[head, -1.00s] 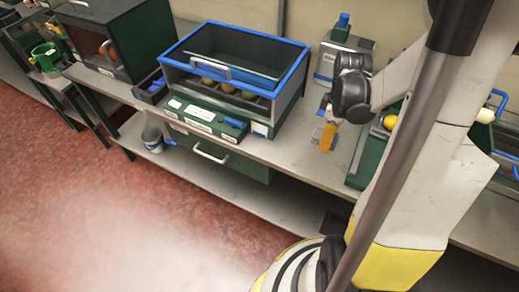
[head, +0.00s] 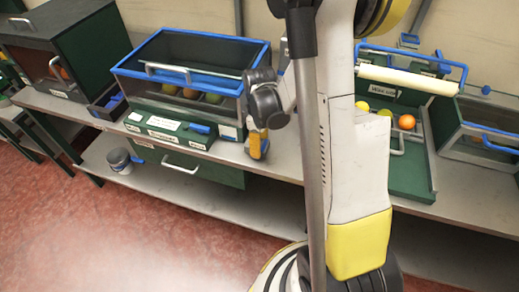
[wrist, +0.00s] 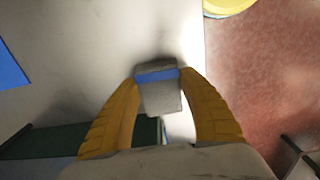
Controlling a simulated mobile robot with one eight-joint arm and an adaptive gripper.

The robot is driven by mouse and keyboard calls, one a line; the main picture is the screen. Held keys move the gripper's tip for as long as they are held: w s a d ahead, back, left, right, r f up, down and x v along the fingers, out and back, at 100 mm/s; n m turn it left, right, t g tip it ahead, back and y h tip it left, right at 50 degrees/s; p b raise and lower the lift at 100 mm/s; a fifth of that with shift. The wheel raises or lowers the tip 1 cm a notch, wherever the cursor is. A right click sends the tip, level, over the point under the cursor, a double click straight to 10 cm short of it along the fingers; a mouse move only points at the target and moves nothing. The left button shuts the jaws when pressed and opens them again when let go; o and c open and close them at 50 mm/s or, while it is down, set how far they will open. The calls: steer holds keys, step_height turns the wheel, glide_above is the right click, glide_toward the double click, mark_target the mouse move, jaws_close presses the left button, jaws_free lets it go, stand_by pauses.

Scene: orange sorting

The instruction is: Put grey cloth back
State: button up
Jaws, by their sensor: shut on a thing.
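My gripper (head: 257,146) has yellow fingers and is low over the front edge of the bench, just right of the blue-rimmed box. In the wrist view my gripper (wrist: 160,100) is shut on a small grey piece with a blue band, which looks like the grey cloth (wrist: 160,98). The piece lies between the two fingers, over the pale bench top near its edge. In the head view the cloth is too small to make out. A grey bucket (head: 120,161) stands on the lower shelf at left.
The blue-rimmed box (head: 120,78) holds fruit, with a green labelled panel (head: 170,132) in front. A dark green cabinet (head: 85,45) stands at left. A green tray (head: 412,175) with an orange (head: 406,122) is at right, partly behind my arm. Red floor (head: 60,240) lies clear in front.

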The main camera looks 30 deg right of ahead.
steer(key=shift+f, duration=0.45)
steer(key=shift+f, duration=0.1)
steer(key=shift+f, duration=0.15)
steer(key=o, duration=1.2)
